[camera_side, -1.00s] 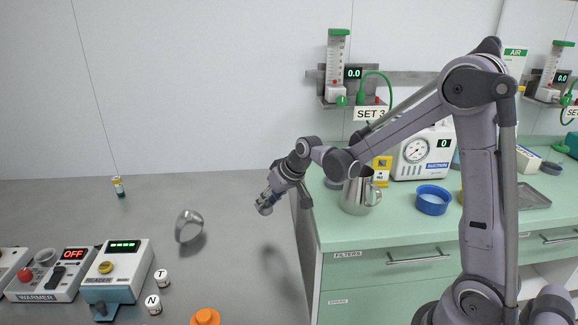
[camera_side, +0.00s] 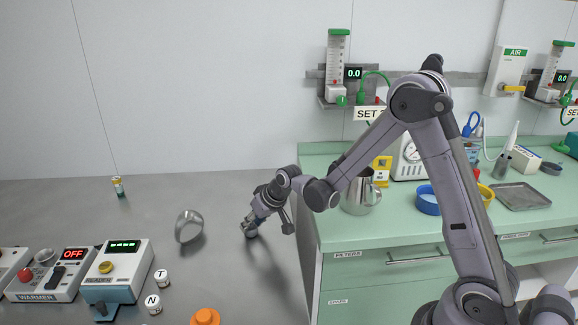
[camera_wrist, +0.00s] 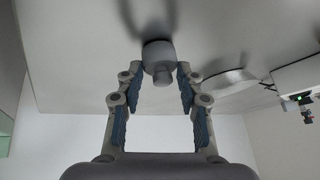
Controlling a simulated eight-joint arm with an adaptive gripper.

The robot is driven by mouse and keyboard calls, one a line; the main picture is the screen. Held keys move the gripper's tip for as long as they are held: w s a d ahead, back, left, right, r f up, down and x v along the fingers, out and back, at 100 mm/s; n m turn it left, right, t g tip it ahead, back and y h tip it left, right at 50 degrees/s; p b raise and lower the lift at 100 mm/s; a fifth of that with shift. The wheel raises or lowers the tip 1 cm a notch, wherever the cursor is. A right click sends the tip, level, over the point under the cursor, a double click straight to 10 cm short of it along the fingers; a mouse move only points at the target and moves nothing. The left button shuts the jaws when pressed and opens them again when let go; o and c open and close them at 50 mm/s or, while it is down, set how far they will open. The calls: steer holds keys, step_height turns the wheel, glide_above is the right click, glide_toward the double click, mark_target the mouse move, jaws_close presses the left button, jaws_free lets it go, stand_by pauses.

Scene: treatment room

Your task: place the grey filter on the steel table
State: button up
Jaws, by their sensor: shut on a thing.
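The grey filter (camera_wrist: 158,54) is a small rounded cylinder with a narrower stub, held between the fingertips of my gripper (camera_wrist: 159,77) in the wrist view. In the side view my gripper (camera_side: 249,226) points down and left, low over the steel table (camera_side: 110,222), with the filter (camera_side: 251,233) partly hidden at its tips. A dark shadow meets the filter in the wrist view. The filter is at or very near the table top; I cannot tell whether it touches.
A warmer (camera_side: 47,276), another device (camera_side: 117,272) and white T and N pieces lie front left. An orange knobbed object (camera_side: 205,317) is at the front edge. A green cabinet (camera_side: 390,232) stands right.

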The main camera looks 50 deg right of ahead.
steer(key=o, duration=1)
steer(key=shift+f, duration=0.1)
steer(key=shift+c, duration=0.2)
steer(key=a+v, duration=0.1)
steer(key=v, duration=1.1)
steer(key=s+a+r+n, duration=0.1)
steer(key=s+r, duration=0.1)
steer(key=s, duration=0.7)
steer(key=s+a+r, duration=0.1)
steer(key=s+r, duration=0.1)
steer(key=s, duration=0.7)
steer(key=shift+s+n+t+h, duration=0.25)
steer(key=shift+n+t+h, duration=0.05)
steer(key=shift+n+t, duration=0.1)
steer(key=shift+a+r, duration=0.1)
